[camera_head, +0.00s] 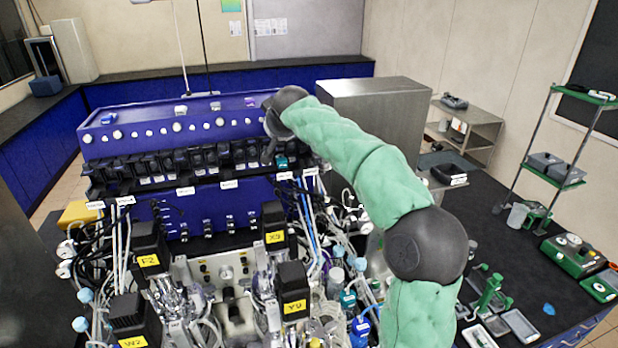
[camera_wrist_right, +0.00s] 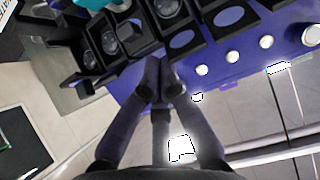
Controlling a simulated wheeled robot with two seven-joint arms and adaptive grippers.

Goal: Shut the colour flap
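A row of black pump heads with flaps (camera_head: 190,162) runs along the front of the blue bioreactor cabinet (camera_head: 180,122). One part in this row is teal (camera_head: 282,161), near its right end; a teal part also shows at the top edge of the right wrist view (camera_wrist_right: 92,3). Several black flaps with round openings (camera_wrist_right: 182,40) stand out in the wrist view. My right gripper (camera_head: 268,156) reaches down to the row just left of the teal part. In the wrist view its fingertips (camera_wrist_right: 160,88) are together, close to a black flap's edge; I cannot tell whether they touch. My left gripper is out of view.
Below the row stand vessels with black motors labelled in yellow (camera_head: 148,262), with many tubes and cables (camera_head: 310,225). A grey metal box (camera_head: 375,115) stands behind my right arm. A green shelf rack (camera_head: 560,170) is at the right.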

